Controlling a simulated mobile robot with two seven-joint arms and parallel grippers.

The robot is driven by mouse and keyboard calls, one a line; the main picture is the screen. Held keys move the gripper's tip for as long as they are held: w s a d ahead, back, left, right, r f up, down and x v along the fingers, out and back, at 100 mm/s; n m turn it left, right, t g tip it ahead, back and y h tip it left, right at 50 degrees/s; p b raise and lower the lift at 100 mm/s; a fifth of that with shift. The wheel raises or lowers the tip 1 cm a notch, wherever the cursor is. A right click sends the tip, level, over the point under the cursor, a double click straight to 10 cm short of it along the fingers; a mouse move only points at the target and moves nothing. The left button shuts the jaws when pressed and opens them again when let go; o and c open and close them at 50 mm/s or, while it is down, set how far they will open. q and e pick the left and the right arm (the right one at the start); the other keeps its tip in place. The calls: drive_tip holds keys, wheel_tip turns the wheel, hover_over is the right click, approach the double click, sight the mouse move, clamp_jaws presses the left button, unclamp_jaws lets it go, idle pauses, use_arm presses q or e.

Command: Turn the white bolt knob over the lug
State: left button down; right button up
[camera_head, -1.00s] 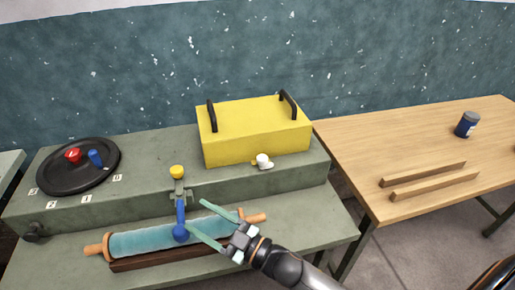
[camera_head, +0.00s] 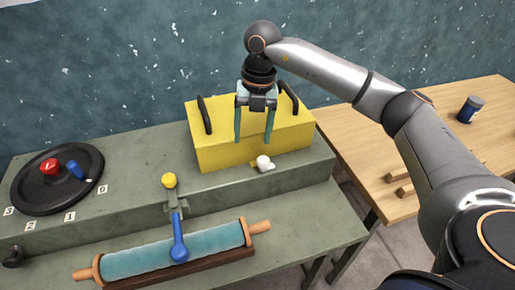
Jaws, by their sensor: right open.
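The white bolt knob (camera_head: 263,162) sits low on the front face of the yellow box (camera_head: 217,156), toward its right side. A small yellow piece, perhaps the lug, shows just left of the knob; its exact shape is too small to tell. My right gripper (camera_head: 254,141) points down in front of the yellow box, with its two teal fingers apart and nothing between them. Its fingertips are above the white knob in the picture and appear apart from it. My left gripper is not in view.
Two black handles stand on the yellow box. A black dial (camera_head: 28,191) with red and blue knobs lies at the left. A blue lever (camera_head: 179,238) hangs before a teal roller (camera_head: 135,262). A wooden table (camera_head: 445,136) with a dark blue can (camera_head: 470,109) stands right.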

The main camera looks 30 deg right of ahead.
sight(263, 159)
drive_tip(key=d+r+h, duration=0.1)
drive_tip(key=d+r, duration=0.1)
drive_tip(key=d, duration=0.2)
drive_tip(key=shift+m, duration=0.4)
drive_tip(key=f, duration=0.4)
drive_tip(key=f+p, duration=0.1)
drive_tip(key=f, duration=0.7)
drive_tip(key=shift+w+a+f, duration=0.25)
drive_tip(key=shift+w, duration=0.1)
drive_tip(key=shift+c, duration=0.3)
clamp_jaws()
